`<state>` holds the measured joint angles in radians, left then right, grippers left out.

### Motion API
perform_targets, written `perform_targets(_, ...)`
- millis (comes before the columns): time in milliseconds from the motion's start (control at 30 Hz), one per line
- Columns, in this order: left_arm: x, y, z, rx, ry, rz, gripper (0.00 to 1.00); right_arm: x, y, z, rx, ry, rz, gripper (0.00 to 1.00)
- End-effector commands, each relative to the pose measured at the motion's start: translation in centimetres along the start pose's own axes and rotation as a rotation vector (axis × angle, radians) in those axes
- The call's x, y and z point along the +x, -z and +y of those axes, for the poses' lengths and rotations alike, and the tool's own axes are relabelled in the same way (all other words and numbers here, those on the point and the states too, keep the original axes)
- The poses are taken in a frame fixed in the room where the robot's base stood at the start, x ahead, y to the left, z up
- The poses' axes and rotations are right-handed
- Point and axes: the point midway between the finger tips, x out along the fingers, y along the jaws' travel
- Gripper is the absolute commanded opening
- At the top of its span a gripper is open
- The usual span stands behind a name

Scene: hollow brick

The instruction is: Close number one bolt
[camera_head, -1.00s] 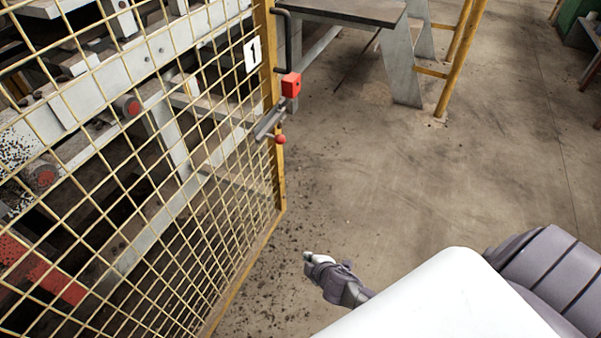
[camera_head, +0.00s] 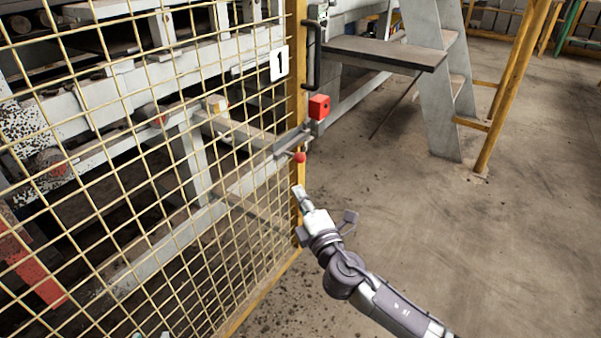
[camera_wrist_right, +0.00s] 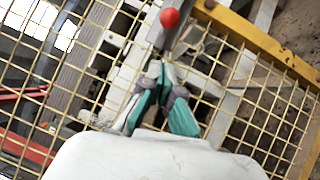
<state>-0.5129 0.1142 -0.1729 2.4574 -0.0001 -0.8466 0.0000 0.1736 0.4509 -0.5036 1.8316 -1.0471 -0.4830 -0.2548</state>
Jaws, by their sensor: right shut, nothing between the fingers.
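The number one bolt (camera_head: 290,143) is a grey metal slide with a red ball knob (camera_head: 300,157), mounted on the yellow post of the mesh gate (camera_head: 150,170) below the white "1" sign (camera_head: 279,63). A red block (camera_head: 319,107) sits just above it. My right gripper (camera_head: 298,190) is shut and empty, a little below the knob and apart from it in the head view. In the right wrist view the closed fingertips (camera_wrist_right: 158,66) point toward the red knob (camera_wrist_right: 170,18), with a gap between. My left gripper is not in view.
A black handle (camera_head: 313,55) stands on the post above the red block. Behind the mesh is grey machinery. A grey step platform (camera_head: 385,52) and yellow railing (camera_head: 515,85) stand at the back right. The concrete floor (camera_head: 520,230) on the right is clear.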

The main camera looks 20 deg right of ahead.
Motion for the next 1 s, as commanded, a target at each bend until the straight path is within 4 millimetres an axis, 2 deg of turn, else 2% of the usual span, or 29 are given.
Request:
perform_targets(33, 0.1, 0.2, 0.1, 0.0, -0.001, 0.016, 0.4, 1.3, -0.1, 0.1, -0.002, -0.004, -0.002, 0.0)
perform_targets(200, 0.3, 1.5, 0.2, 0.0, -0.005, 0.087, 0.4, 4.8, 0.0, 0.0, 0.0, -0.002, -0.002, 0.0)
perform_targets(400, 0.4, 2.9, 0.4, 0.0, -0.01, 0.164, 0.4, 6.6, -2.1, -0.1, -0.002, 0.0, -0.001, 0.0)
perform_targets(1000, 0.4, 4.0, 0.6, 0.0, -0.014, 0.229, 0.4, 7.7, -3.4, -0.4, 0.0, 0.002, -0.002, 0.0)
